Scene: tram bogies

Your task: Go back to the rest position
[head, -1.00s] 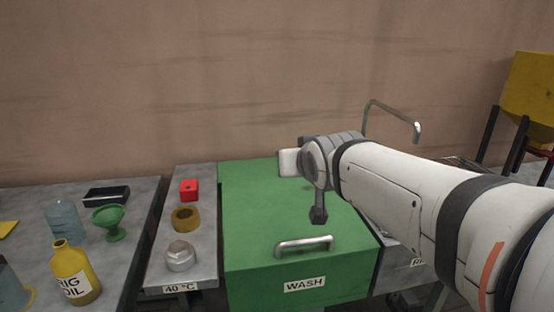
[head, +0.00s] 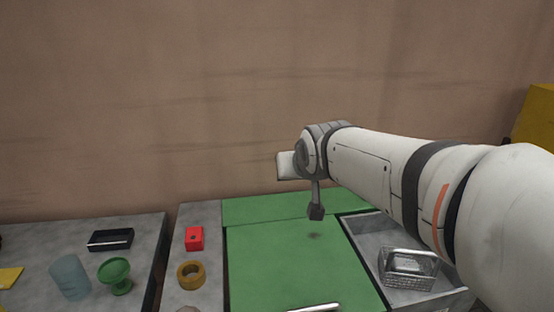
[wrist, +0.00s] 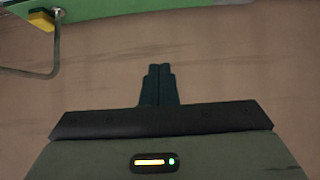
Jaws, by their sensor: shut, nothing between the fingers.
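My gripper (head: 316,212) hangs above the green lid of the wash unit (head: 280,262) in the head view, apart from it. Its fingers are shut with nothing between them; they also show together in the wrist view (wrist: 158,84). My arm reaches in from the right side of the head view. In the wrist view, the area around the fingers is a plain brownish surface. A green edge and a bent metal tube (wrist: 57,45) show at the top of that view.
Left of the lid, a narrow grey strip holds a red block (head: 194,238) and a brass ring (head: 190,275). A table further left holds a black tray (head: 111,239), a green funnel (head: 116,276) and a translucent container (head: 70,277). A wire basket (head: 408,269) sits in the grey basin at right.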

